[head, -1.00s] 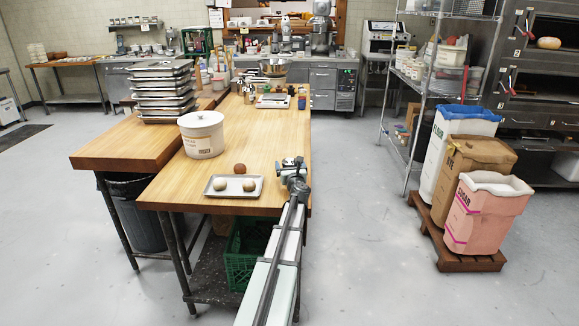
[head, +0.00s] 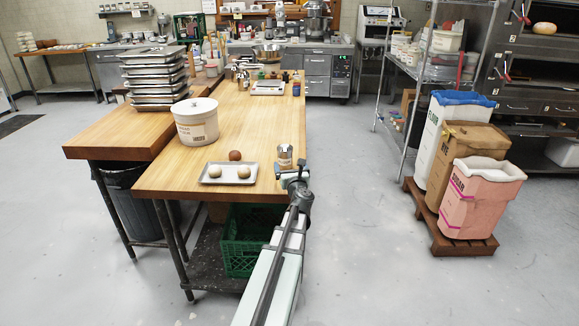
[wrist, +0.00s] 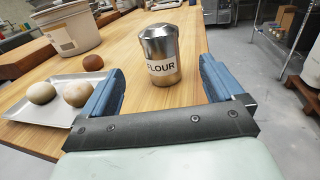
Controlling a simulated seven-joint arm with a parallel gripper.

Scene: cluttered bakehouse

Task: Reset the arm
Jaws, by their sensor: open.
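My gripper (head: 293,174) is at the near right end of the wooden table (head: 262,125). It is open and empty, and its blue fingers show in the wrist view (wrist: 160,95). A metal flour shaker (head: 285,157) stands upright on the table just beyond my fingers. In the wrist view the shaker (wrist: 160,55) sits ahead of the gap between the fingertips, and its label reads FLOUR. It appears apart from both fingers.
A grey tray (head: 228,181) with two dough balls lies left of my gripper. A brown ball (head: 235,155) sits behind it. A white tub (head: 196,122) and stacked trays (head: 156,99) stand farther left. Ingredient bins (head: 485,195) stand on the floor at right.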

